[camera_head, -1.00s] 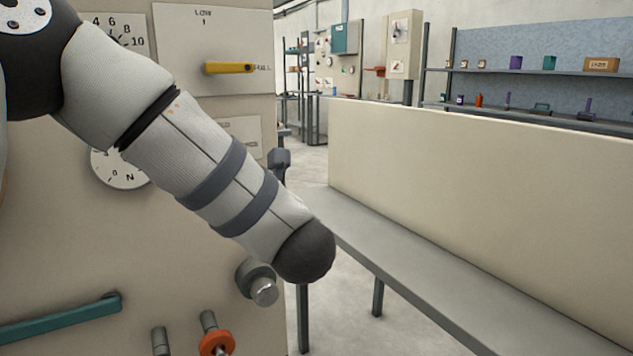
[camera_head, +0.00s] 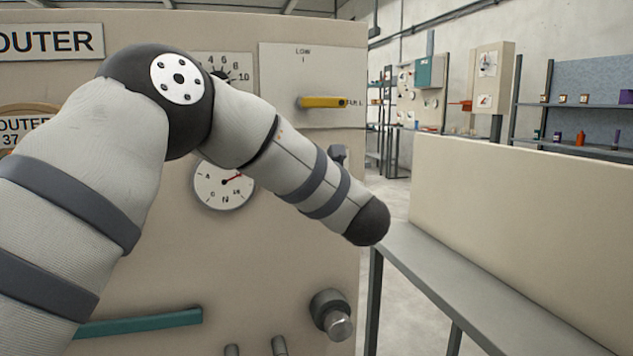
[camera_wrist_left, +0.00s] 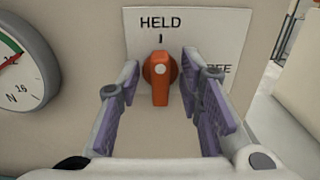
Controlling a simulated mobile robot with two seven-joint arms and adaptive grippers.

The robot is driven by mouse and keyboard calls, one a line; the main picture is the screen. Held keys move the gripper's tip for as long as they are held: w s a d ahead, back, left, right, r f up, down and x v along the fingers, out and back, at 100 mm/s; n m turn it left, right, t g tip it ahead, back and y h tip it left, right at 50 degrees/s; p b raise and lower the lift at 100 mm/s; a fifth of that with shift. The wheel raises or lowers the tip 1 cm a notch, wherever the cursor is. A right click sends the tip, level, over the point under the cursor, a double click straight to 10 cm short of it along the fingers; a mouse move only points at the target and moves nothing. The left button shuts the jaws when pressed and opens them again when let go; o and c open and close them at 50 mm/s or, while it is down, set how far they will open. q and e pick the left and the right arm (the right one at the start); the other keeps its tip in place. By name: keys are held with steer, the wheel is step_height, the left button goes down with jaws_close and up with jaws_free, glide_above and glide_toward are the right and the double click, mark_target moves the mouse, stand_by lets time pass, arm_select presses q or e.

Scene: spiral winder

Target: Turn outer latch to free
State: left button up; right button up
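The outer latch is an orange knob (camera_wrist_left: 160,78) on a white plate (camera_wrist_left: 145,22), seen in the left wrist view. My left gripper (camera_wrist_left: 160,85) is open, with one purple-padded finger on each side of the knob. A gap shows on both sides; I cannot tell how deep the fingers reach. In the head view my left arm crosses the panel; its gripper and the orange knob are not visible. My right gripper is in neither view.
The beige panel (camera_head: 260,265) carries a yellow lever (camera_head: 325,102), a round dial (camera_head: 224,186), a teal bar (camera_head: 145,323) and a grey knob (camera_head: 331,314). A grey bench (camera_head: 450,290) with a beige upright board (camera_head: 520,200) stands at right.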

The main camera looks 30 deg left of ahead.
arm_select(q)
jaws_close()
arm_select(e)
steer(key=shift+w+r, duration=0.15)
arm_select(q)
steer(key=m+p, duration=0.1)
steer(key=m, duration=0.5)
steer(key=m+p, duration=0.1)
steer(key=m, duration=0.5)
steer(key=m+p, duration=0.1)
steer(key=m, duration=0.4)
steer(key=shift+w+d+f+m, duration=0.2)
steer(key=shift+f+m, duration=0.1)
steer(key=shift+m, duration=0.1)
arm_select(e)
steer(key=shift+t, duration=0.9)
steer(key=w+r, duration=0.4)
arm_select(q)
steer(key=shift+m, duration=0.3)
jaws_free()
